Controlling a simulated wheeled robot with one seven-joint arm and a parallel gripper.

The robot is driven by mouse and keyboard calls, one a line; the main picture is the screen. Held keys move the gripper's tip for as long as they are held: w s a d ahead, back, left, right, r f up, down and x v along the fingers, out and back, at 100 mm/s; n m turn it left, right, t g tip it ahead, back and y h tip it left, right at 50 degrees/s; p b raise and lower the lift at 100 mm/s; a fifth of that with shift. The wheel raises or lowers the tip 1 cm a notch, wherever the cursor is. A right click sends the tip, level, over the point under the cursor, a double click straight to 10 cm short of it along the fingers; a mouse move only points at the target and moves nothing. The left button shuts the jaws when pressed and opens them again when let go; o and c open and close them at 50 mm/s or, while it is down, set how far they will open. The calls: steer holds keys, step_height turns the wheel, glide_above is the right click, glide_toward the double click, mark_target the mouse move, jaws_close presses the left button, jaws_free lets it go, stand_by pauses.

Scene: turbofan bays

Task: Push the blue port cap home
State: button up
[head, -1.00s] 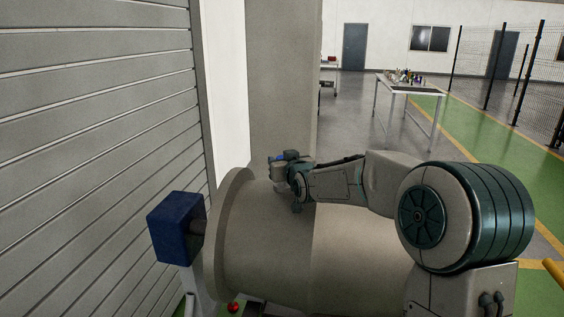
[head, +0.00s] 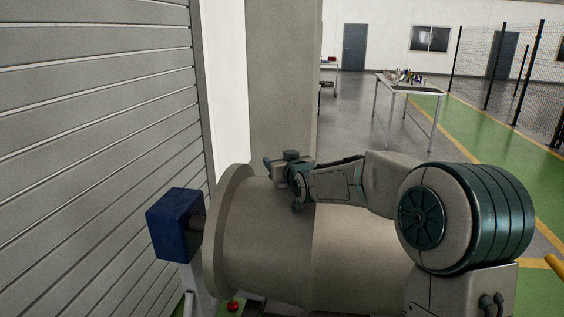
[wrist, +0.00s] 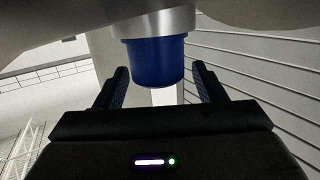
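The blue port cap (wrist: 157,62) shows in the wrist view, at the end of a silvery metal collar (wrist: 152,20) on the underside of a pale curved body. My gripper (wrist: 160,80) is open, with one dark finger on each side of the cap's lower end. A narrow gap shows at the right finger; whether the left finger touches the cap I cannot tell. In the head view my wrist (head: 290,168) is at the far side of the large beige engine casing (head: 265,250). The cap and fingertips cannot be made out there.
A blue block (head: 172,225) stands at the casing's left flange. A slatted grey wall (head: 95,130) is close on the left, and a pillar (head: 283,80) rises behind my wrist. A table with small items (head: 410,90) stands farther back right, with open floor around it.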

steer(key=shift+s+d+f, duration=0.1)
steer(key=v, duration=1.3)
steer(key=shift+s+r, duration=0.25)
steer(key=shift+s, duration=0.05)
steer(key=s+d+f+m+g+h, duration=0.1)
steer(key=s+d+f+h, duration=0.1)
steer(key=s+d+f+g+h, duration=0.1)
steer(key=s+d+f+h, duration=0.1)
steer(key=s+d, duration=0.1)
steer(key=shift+d+f+m+g, duration=0.2)
steer(key=shift+f+m+g, duration=0.1)
steer(key=shift+f+m, duration=0.1)
steer(key=s+d+f+g, duration=0.1)
steer(key=s+f+g, duration=0.2)
steer(key=s, duration=0.5)
steer(key=s+d+f+m+g+h, duration=0.1)
steer(key=s+d+f+g, duration=0.1)
steer(key=s, duration=0.6)
steer(key=s+d+f+m+g, duration=0.1)
steer(key=s+d+f+g, duration=0.1)
steer(key=s+f+g, duration=0.3)
steer(key=s, duration=0.3)
steer(key=shift+s+f, duration=0.2)
steer(key=shift+s, duration=0.1)
